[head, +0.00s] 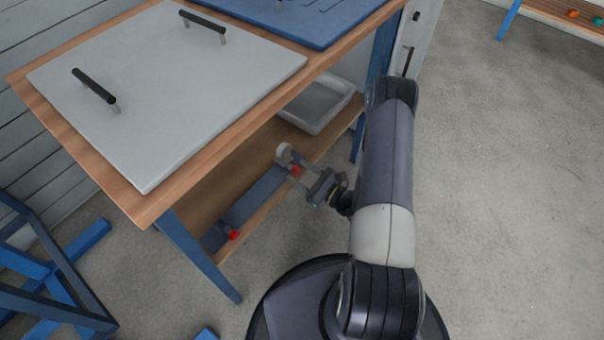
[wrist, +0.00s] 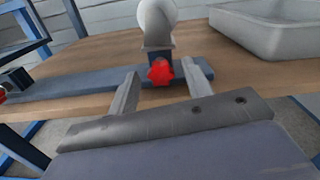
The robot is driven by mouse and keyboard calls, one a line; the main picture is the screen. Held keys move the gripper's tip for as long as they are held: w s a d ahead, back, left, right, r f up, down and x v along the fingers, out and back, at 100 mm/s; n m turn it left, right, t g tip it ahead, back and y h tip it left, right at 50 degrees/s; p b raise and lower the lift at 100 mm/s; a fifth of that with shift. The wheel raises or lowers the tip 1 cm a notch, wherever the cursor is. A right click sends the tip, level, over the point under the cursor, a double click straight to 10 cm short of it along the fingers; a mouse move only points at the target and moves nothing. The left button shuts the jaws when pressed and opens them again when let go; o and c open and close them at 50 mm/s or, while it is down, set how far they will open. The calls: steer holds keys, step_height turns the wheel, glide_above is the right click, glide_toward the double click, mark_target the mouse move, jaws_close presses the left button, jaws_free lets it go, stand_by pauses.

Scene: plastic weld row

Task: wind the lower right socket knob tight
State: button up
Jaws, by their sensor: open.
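A red lobed knob (wrist: 160,72) sits on the front of a grey bracket (wrist: 158,45) on a blue-grey rail, on the lower shelf. A pale round part rises above the bracket. In the head view this knob (head: 295,170) is the one at the right end of the rail. My gripper (head: 304,177) is open in front of it. In the wrist view the knob appears between the two fingertips of my gripper (wrist: 159,67), with a gap on each side. I cannot tell whether the tips reach past it.
A second red knob (head: 233,235) is at the left end of the rail (head: 255,198). A grey tray (head: 318,103) stands on the shelf to the right. The wooden tabletop (head: 170,195) overhangs the shelf, with a blue leg (head: 200,255) at its front corner. Open floor lies right.

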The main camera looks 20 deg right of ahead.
steer(key=shift+c, duration=0.3)
steer(key=c, duration=0.9)
steer(key=shift+c, duration=0.2)
